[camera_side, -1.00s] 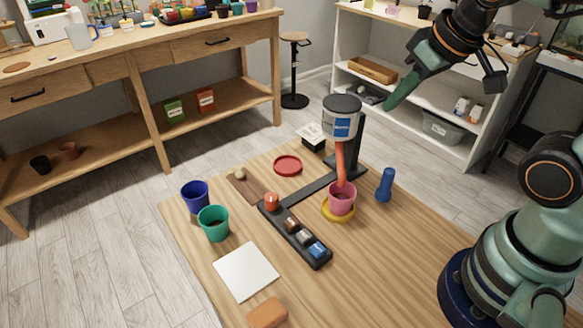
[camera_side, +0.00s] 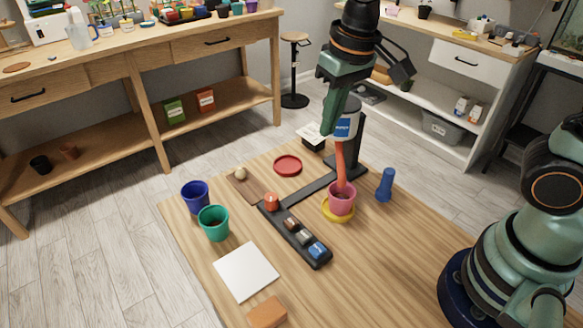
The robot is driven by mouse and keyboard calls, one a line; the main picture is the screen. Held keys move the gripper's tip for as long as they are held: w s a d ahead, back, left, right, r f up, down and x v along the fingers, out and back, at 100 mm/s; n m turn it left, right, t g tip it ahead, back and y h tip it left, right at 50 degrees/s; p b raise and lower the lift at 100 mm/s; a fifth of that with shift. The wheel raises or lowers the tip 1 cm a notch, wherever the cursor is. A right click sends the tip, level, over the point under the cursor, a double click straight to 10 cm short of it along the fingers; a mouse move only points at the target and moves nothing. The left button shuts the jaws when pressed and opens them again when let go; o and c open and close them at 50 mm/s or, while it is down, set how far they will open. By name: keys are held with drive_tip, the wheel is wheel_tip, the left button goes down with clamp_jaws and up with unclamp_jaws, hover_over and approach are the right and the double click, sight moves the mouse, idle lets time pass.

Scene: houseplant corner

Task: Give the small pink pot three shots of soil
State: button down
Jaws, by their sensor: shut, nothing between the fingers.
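The small pink pot (camera_side: 341,204) stands upright on a yellow saucer (camera_side: 327,213). The soil dispenser's hopper (camera_side: 350,133) is on a black stand, with its orange spout (camera_side: 341,172) ending at the pot's mouth. How much soil is in the pot cannot be told. A black control bar (camera_side: 268,212) runs from the stand, with a red-orange round knob (camera_side: 271,200) and a row of brown, grey and blue buttons (camera_side: 305,237). My gripper (camera_side: 328,131) is shut and empty, pointing down, in front of the hopper and hiding part of it, above the table.
A blue pot (camera_side: 195,196) and a green pot (camera_side: 213,223) stand left of the bar. A red saucer (camera_side: 288,166), blue bottle-like object (camera_side: 385,186), white sheet (camera_side: 246,271) and orange block (camera_side: 267,312) lie around. The table's front right is clear.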

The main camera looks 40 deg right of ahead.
drive_tip(key=g, duration=0.2)
hover_over(293, 222)
drive_tip(key=shift+h, duration=0.3)
wheel_tip(293, 222, down, 5)
drive_tip(key=shift+w+a+r, duration=0.1)
drive_tip(key=shift+r, duration=0.05)
wheel_tip(293, 222, down, 14)
idle(0.3)
drive_tip(key=shift+f, duration=1.1)
wheel_tip(293, 222, up, 15)
drive_tip(key=shift+w+f, duration=0.15)
drive_tip(key=shift+w, duration=0.05)
